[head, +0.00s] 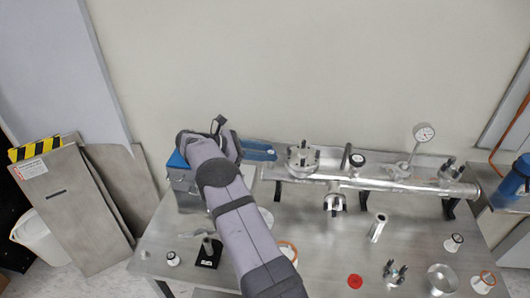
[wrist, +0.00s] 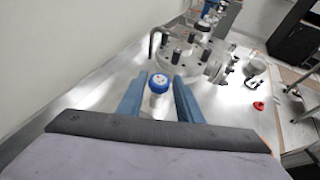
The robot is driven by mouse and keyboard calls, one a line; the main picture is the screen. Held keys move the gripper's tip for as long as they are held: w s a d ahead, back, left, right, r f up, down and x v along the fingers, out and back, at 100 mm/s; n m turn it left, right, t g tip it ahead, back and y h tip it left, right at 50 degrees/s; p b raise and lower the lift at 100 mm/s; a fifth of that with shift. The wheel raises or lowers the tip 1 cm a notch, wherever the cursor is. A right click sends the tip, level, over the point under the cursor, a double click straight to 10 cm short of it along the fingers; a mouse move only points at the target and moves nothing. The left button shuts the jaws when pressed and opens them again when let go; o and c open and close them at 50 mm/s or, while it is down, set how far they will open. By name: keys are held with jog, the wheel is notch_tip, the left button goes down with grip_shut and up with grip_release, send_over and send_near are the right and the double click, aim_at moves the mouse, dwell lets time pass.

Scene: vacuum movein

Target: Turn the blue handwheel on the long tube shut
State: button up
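The blue handwheel (wrist: 160,84) shows in the wrist view as a round blue cap with a pale centre on a pale, shiny stem. My gripper (wrist: 159,75) is open, with one blue finger on each side of the handwheel. Gaps seem to show between the fingers and the wheel; I cannot tell whether either touches. In the head view my gripper (head: 258,150) is at the left end of the long silver tube (head: 385,184), with a blue finger pointing right. The handwheel cannot be made out there, and my arm covers part of that area.
A bolted flange (head: 303,157), also in the wrist view (wrist: 190,60), stands just beyond my fingers. A dial gauge (head: 423,132) rises from the tube. A red disc (head: 355,281), a bowl (head: 442,278) and small fittings lie on the metal table. Its front middle has bare room.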

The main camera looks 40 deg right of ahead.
jog(key=shift+o, duration=0.8)
jog(key=shift+w+a, duration=0.1)
jog(key=shift+a, duration=0.05)
jog(key=shift+w+a+r+b, duration=0.1)
jog(key=shift+a+b, duration=0.15)
jog(key=shift+b, duration=0.05)
jog(key=b+v, duration=0.2)
jog(key=v, duration=0.4)
jog(key=shift+a, duration=0.2)
jog(key=shift+r, duration=0.2)
